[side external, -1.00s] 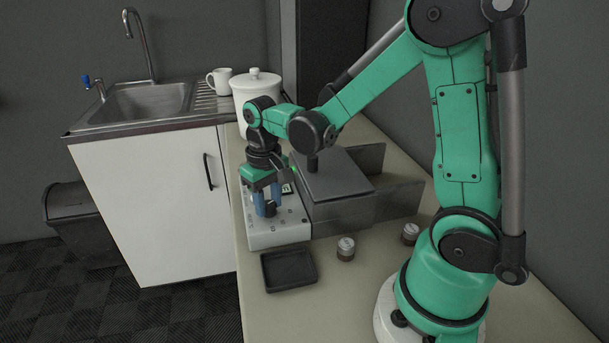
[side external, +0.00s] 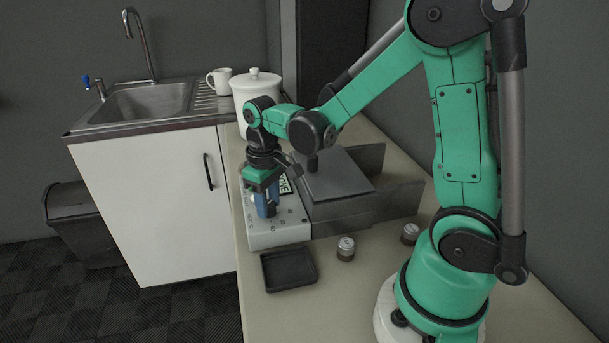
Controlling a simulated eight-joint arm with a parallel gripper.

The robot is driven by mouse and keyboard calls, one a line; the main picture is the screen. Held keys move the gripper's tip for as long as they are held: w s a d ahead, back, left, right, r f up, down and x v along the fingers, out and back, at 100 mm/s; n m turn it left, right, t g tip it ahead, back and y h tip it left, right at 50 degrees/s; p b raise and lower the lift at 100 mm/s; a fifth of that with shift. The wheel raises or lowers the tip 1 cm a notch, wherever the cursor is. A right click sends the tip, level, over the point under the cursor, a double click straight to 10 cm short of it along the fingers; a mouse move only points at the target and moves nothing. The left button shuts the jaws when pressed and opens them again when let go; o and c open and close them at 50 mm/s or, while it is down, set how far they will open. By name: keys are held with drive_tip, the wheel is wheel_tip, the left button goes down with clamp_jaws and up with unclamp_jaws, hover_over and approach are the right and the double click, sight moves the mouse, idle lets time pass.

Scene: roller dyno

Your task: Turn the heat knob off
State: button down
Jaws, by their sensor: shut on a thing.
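A white control panel (side external: 284,236) with small markings and a small green display (side external: 286,186) sits on the counter. My gripper (side external: 266,209) points down onto the panel's top, its blue fingers shut around the dark heat knob. The knob is almost wholly hidden by the fingers, and its setting cannot be read. The display shows dark characters, partly covered by my wrist.
A grey metal box (side external: 338,183) with a lidded top stands right of the panel. A black tray (side external: 288,269) and two small jars (side external: 346,248) (side external: 410,233) lie in front. A white lidded pot (side external: 262,88), a mug (side external: 220,80) and a sink (side external: 145,104) are behind.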

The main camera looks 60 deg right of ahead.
drive_tip(key=c, duration=0.5)
unclamp_jaws()
drive_tip(key=shift+r, duration=2.8)
drive_tip(key=shift+s+a+r+t, duration=0.5)
drive_tip(key=shift+s+a+t, duration=0.3)
drive_tip(key=shift+t, duration=0.4)
drive_tip(key=shift+s+a+r+t, duration=0.45)
drive_tip(key=shift+s+a+t, duration=0.3)
drive_tip(key=shift+t, duration=0.45)
drive_tip(key=shift+s+a+r+t, duration=0.55)
drive_tip(key=shift+a+t, duration=0.4)
drive_tip(key=shift+t, duration=0.25)
